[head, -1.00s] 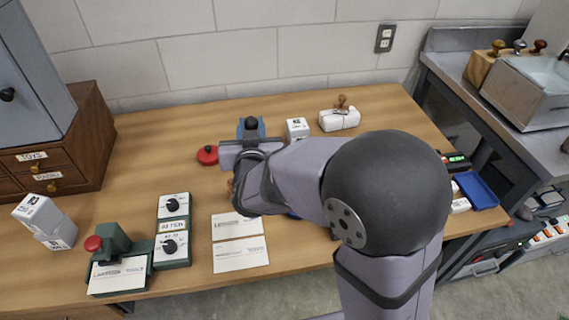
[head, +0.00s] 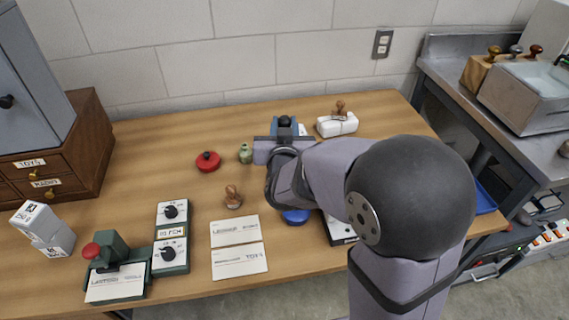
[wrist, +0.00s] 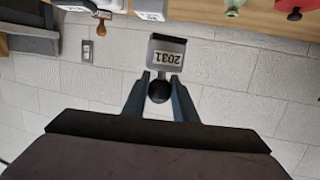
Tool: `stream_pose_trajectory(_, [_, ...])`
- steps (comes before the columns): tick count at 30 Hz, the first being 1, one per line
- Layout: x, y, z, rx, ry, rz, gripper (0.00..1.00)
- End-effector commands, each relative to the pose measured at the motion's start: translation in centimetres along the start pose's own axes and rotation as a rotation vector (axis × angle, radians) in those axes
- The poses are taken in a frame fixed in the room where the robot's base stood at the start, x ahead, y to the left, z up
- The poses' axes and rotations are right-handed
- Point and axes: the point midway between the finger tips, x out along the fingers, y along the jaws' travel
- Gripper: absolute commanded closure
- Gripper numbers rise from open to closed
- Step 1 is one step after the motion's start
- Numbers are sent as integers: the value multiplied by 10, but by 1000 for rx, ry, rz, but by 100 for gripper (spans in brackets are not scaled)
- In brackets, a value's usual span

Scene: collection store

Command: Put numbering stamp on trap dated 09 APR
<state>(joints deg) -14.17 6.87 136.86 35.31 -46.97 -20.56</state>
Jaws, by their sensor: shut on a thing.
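My gripper (wrist: 160,82) is shut on the black knob of the numbering stamp, which is held in the air over the desk. The numbering stamp (wrist: 167,58) is a blue-grey block with a plate reading 2031. It also shows in the head view (head: 284,125), beyond my wrist. I cannot read the date 09 APR on anything, so I cannot tell which thing is that trap.
White cards (head: 238,247), a two-knob device (head: 171,238) and a green press (head: 113,270) lie in front. The desk's middle left is clear.

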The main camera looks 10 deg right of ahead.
Motion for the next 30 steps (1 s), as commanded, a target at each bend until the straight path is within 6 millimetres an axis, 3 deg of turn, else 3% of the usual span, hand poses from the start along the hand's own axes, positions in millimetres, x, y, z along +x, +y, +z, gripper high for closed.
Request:
stream_pose_trajectory(9, [9, 0, 48, -2, -3, 0, 100])
stream_pose_trajectory(18, [11, 0, 56, 0, 0, 0, 100])
stream_pose_trajectory(30, [18, -1, 91, -1, 0, -1, 100])
